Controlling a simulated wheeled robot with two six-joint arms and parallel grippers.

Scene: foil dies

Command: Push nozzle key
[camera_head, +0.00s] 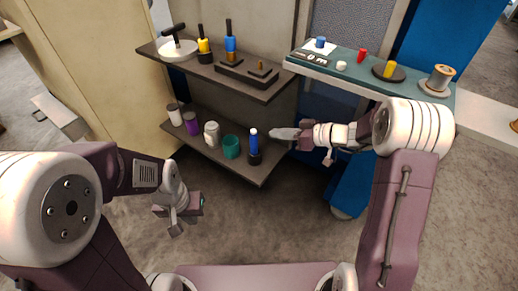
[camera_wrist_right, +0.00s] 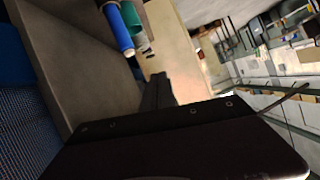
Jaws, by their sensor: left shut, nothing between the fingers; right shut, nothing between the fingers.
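I cannot tell for sure which thing is the nozzle key. A small dark panel with pale keys or markings (camera_head: 310,56) lies on the teal shelf (camera_head: 350,75) at the upper right. My right gripper (camera_head: 274,133) is shut and empty, below that shelf and close to the right end of the lower shelf, near a blue cylinder on a dark base (camera_head: 254,146). In the right wrist view, its dark fingers (camera_wrist_right: 158,92) are together, and the blue cylinder (camera_wrist_right: 118,30) is at the top. My left gripper (camera_head: 177,214) is shut and empty, low over the floor.
The lower shelf (camera_head: 230,165) also holds a teal cup (camera_head: 231,147), a purple jar (camera_head: 192,124) and pale jars. The upper dark shelf (camera_head: 185,68) carries a white dish and yellow and blue handled tools. A spool (camera_head: 438,80) stands right on the teal shelf. The floor between my arms is clear.

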